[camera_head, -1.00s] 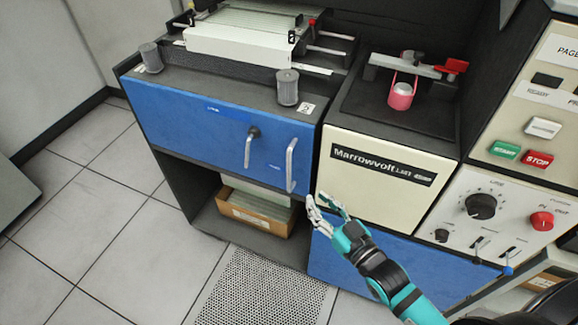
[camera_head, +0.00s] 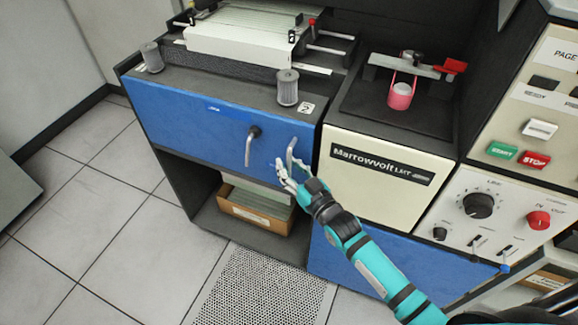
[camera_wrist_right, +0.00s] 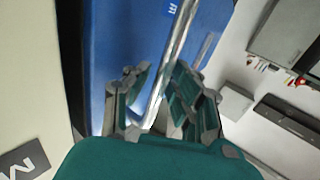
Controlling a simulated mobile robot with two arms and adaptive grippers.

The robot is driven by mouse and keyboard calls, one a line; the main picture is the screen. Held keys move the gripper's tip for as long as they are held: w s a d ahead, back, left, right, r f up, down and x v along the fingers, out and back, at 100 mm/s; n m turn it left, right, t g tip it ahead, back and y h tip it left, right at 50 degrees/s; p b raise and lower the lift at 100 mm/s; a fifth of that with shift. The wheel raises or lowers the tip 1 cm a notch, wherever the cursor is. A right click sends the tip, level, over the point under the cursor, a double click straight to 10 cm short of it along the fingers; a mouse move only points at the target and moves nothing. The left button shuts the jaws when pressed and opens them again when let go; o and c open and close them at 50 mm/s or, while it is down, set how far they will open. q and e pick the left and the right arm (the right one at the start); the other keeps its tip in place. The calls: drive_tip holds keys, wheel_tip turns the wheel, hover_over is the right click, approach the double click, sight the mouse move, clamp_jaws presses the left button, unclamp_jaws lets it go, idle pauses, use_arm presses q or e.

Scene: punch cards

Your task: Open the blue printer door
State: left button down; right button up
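The blue printer door (camera_head: 185,115) is a wide panel on the front of the printer cabinet, and it looks closed. A silver bar handle (camera_head: 291,150) stands near its right edge, and a bent lever with a dark pivot (camera_head: 253,132) is left of it. My right gripper (camera_head: 283,172) is at the lower end of the bar handle and hides that end. In the right wrist view the bar (camera_wrist_right: 177,50) runs between the two spread fingers of my right gripper (camera_wrist_right: 157,88). The fingers look open; contact cannot be told. My left gripper is out of view.
A cardboard box of paper (camera_head: 255,205) sits on the open shelf under the door. The cream Marrowvolt panel (camera_head: 370,190) is to the right, beside a control panel with knobs (camera_head: 478,204). The tiled floor (camera_head: 125,240) in front is clear.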

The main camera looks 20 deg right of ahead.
clamp_jaws()
drive_tip(key=shift+a+f, duration=0.1)
idle(0.3)
